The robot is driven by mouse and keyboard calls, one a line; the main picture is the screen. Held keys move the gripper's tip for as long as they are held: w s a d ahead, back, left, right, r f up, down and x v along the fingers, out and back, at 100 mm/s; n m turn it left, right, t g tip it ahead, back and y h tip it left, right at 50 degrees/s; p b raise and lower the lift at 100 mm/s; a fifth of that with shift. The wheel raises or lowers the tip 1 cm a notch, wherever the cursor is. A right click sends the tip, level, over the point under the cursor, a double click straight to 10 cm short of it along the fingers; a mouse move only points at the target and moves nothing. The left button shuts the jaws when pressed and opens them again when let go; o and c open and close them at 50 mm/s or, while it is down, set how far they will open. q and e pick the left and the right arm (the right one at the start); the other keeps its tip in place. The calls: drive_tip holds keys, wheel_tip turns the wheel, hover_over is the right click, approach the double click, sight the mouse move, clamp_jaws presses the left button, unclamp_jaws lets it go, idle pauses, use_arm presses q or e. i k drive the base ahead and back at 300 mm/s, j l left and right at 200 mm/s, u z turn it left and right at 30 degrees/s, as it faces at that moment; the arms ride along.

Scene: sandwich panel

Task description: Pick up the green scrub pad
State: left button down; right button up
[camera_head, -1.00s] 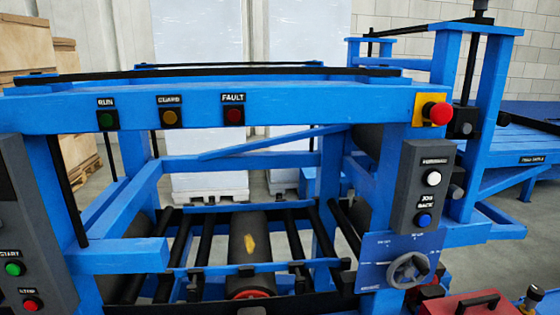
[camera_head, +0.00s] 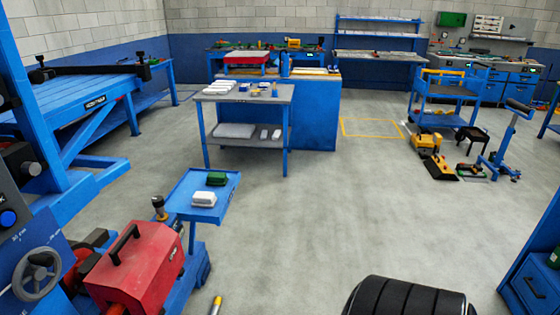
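The green scrub pad (camera_head: 217,179) lies on a small blue tray shelf (camera_head: 186,212) left of the picture's middle. A white pad or folded cloth (camera_head: 204,199) lies just in front of it on the same shelf. Neither of my grippers shows in the head view. A dark rounded shape at the bottom right, cut off by the picture's edge, may be part of my own body.
A red box with a black handle (camera_head: 138,262) and a handwheel (camera_head: 37,279) are at the lower left. A grey-topped table (camera_head: 262,97) stands behind the shelf. Yellow-and-black equipment (camera_head: 432,152) lies at the right. The middle floor is clear.

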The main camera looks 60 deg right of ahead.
sight(212, 178)
drive_tip(key=z, duration=1.4)
drive_tip(key=u, duration=1.8)
drive_tip(key=z, duration=1.8)
drive_tip(key=i+l+u, duration=0.35)
drive_tip(key=i+l, duration=0.9)
drive_tip(key=l, duration=0.1)
